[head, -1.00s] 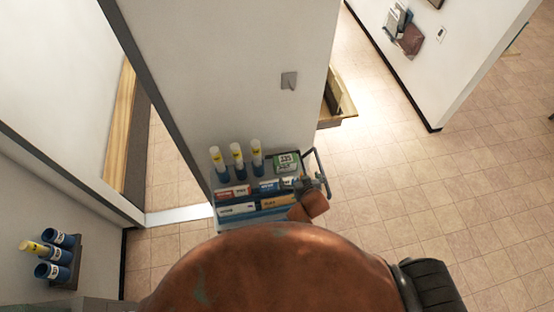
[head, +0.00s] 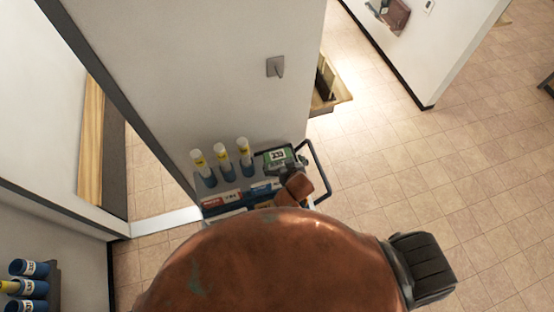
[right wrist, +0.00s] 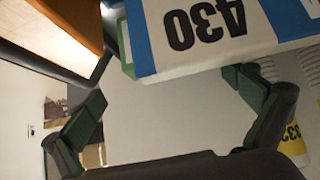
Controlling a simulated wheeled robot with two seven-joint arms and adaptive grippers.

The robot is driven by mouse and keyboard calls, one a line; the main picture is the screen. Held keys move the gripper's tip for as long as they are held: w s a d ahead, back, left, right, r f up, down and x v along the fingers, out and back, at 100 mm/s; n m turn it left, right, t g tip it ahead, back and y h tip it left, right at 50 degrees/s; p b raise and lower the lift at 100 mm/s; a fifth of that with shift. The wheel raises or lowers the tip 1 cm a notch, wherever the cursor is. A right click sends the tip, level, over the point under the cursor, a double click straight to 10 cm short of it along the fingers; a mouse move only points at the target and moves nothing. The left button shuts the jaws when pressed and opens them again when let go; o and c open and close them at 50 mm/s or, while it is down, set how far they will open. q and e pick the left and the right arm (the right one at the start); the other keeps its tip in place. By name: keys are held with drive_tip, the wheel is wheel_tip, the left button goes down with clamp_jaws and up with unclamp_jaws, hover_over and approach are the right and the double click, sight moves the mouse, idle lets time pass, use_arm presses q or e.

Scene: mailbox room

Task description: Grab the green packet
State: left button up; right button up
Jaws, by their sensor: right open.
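I cannot tell whether the gripper touches any packet. My left gripper is out of view.
Three blue tubes with yellow-banded white tops (head: 222,165) stand left of the green packet. Red and blue packets (head: 222,198) lie in front. A dark rail (head: 318,170) bounds the rack's right side. The wall (head: 200,70) rises behind. Tiled floor (head: 400,180) at right is clear.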

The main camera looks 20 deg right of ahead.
sight(278, 157)
drive_tip(key=shift+p+x, duration=0.45)
drive_tip(key=shift+x, duration=3.15)
drive_tip(key=shift+a, duration=0.2)
drive_tip(key=shift+r, duration=0.1)
drive_tip(key=c, duration=1.2)
drive_tip(key=shift+c, duration=0.2)
